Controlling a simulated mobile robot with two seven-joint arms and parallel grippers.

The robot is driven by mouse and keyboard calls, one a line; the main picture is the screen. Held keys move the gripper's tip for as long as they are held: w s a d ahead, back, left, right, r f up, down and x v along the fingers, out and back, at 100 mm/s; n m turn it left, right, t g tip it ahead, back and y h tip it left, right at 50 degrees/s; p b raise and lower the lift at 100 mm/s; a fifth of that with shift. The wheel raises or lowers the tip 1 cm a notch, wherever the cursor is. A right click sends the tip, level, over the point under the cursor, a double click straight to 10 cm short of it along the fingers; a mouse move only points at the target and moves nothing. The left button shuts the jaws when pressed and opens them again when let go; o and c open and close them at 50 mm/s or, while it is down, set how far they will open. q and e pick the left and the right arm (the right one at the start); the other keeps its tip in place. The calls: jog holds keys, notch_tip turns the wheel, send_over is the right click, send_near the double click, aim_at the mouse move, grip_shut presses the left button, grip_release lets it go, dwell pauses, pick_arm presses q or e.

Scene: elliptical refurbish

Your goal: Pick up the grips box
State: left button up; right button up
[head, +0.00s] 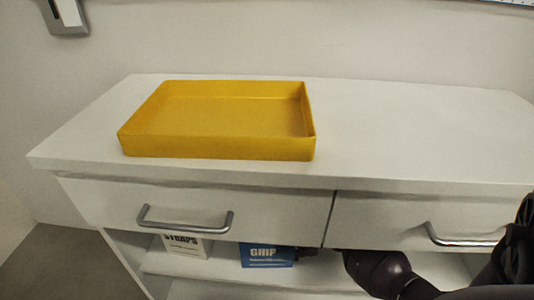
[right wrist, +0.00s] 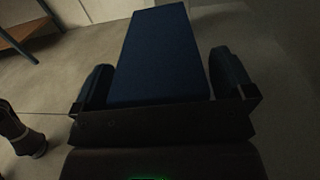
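The grips box is a blue box with a white "GRIP" label (head: 266,254). It stands on the shelf below the left drawer, its top hidden by the drawer front. My right gripper (head: 306,253) is low at its right side, mostly hidden under the cabinet. In the right wrist view the blue box (right wrist: 158,55) lies between the fingers of my right gripper (right wrist: 162,80). The fingers flank both sides closely; whether they press on it I cannot tell. My left gripper is not in view.
A white "STRAPS" box (head: 186,245) stands left of the grips box on the same shelf (head: 205,270). An empty yellow tray (head: 215,147) sits on the white cabinet top (head: 400,130). Drawer handles (head: 185,222) stick out above the shelf opening. The top's right part is clear.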

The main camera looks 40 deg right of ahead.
jog(key=c, duration=1)
jog(key=shift+c, duration=0.2)
